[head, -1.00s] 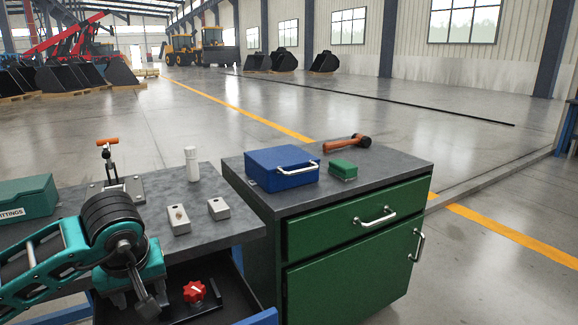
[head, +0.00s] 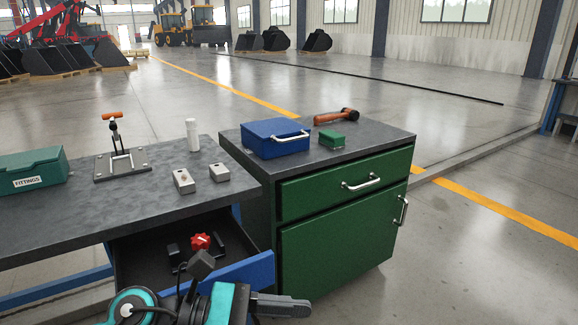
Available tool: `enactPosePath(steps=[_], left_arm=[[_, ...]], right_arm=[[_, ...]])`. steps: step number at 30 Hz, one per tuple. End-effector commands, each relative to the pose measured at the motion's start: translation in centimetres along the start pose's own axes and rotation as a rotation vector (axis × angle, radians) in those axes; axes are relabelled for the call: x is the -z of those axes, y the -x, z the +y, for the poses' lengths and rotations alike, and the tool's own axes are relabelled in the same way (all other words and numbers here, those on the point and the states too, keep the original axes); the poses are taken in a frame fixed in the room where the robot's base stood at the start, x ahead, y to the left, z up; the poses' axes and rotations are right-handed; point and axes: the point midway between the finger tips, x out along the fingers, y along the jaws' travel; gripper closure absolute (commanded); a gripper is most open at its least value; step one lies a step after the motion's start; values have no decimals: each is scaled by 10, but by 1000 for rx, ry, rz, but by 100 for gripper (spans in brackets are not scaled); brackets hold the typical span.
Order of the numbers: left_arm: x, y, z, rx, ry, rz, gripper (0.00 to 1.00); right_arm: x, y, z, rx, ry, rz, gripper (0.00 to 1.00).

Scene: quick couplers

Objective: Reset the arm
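My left arm shows at the bottom edge, in teal and black. Its gripper (head: 245,290) is low in front of the open drawer's blue front (head: 240,272). A dark finger-like part points right; whether the fingers are apart is unclear. I see nothing held in it. The drawer under the grey workbench (head: 60,215) is open. Inside are a red star knob (head: 200,242) and small black parts. My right gripper is not in view.
On the workbench are a teal fittings box (head: 35,168), an orange-handled toggle clamp (head: 120,155), a white bottle (head: 192,134) and two small pale blocks. The green cabinet (head: 345,215) carries a blue case (head: 275,140), a green box (head: 331,139) and a hammer (head: 337,116).

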Motion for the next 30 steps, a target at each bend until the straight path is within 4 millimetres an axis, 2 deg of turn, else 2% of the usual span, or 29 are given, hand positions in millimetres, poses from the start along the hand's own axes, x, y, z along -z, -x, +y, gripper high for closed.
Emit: enactPosePath(steps=[1,2,4,6,8,11,12,14,15,17,18,22,24,30], left_arm=[[-13,-2,2,-53,197,-154,43],[-20,0,6,-85,323,-247,43],[-30,12,20,-158,623,-460,43],[-26,30,38,-228,934,-670,43],[-11,49,53,-285,1205,-848,43],[38,80,66,-380,1658,-1144,43],[63,91,65,-416,1834,-1261,43],[104,105,58,-469,2087,-1437,43],[129,112,49,-501,2234,-1544,43],[164,118,32,-547,2434,-1696,43],[186,120,18,563,-2502,1757,43],[244,119,-37,486,-2099,1523,43],[215,128,-33,491,-2109,1543,43],[182,144,-38,517,-2099,1574,43]], right_arm=[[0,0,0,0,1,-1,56],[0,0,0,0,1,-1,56],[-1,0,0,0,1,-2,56],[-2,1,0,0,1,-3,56],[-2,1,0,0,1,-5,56],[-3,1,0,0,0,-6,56],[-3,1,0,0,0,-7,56],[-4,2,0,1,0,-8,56],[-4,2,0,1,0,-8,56],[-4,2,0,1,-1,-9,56],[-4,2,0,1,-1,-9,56],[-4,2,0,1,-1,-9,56],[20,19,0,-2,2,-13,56],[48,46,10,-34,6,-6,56]])
